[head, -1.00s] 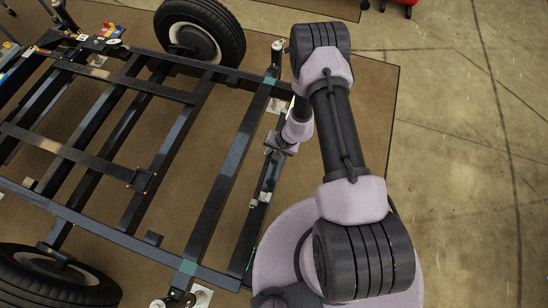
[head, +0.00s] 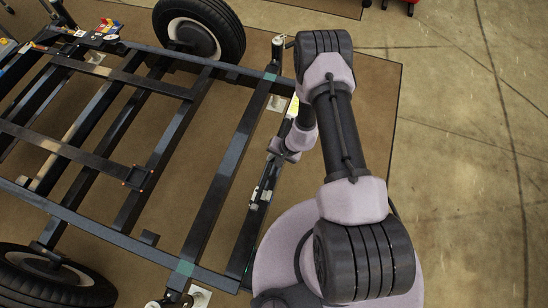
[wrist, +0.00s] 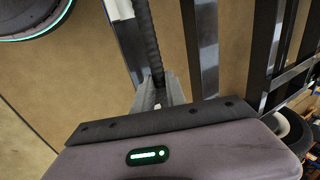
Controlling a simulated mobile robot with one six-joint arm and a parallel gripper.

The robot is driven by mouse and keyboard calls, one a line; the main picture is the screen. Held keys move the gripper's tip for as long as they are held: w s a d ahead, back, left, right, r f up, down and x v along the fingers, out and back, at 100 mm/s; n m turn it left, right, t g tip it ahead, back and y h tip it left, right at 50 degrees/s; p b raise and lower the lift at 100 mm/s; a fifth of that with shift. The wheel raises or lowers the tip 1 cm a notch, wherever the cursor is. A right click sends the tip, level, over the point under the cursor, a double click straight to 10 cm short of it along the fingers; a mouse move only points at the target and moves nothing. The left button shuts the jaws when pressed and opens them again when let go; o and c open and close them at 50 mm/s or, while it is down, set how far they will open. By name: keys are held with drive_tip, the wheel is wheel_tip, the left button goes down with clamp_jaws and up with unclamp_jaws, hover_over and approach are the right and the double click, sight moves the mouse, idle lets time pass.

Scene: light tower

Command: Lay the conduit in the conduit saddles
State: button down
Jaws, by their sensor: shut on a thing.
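The conduit (wrist: 154,48) is a dark ribbed tube in the wrist view. It runs from between my gripper's fingertips (wrist: 159,92) up to the top edge, close beside a dark frame rail (wrist: 125,45). My gripper is shut on it. In the head view my gripper (head: 273,153) is over the right outer rail (head: 250,222) of the frame, partly hidden by my wrist. The conduit is too small and dark to pick out there. Small pale fittings (head: 255,193) sit along that rail; I cannot tell whether they are the saddles.
The dark ladder-like frame (head: 217,190) stands on a brown mat (head: 360,110). Tyres stand at the back (head: 200,28) and front left (head: 45,280). Small coloured items (head: 106,28) lie at the far left corner. The concrete floor at right is clear.

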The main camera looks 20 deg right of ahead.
sight(274, 171)
wheel_tip(274, 171, down, 2)
drive_tip(key=shift+b, duration=0.7)
drive_tip(key=shift+b, duration=0.6)
idle(0.5)
drive_tip(key=shift+f+b, duration=0.55)
drive_tip(key=shift+f, duration=2.45)
drive_tip(key=c, duration=1.3)
unclamp_jaws()
drive_tip(key=shift+f, duration=0.1)
drive_tip(key=shift+s, duration=0.1)
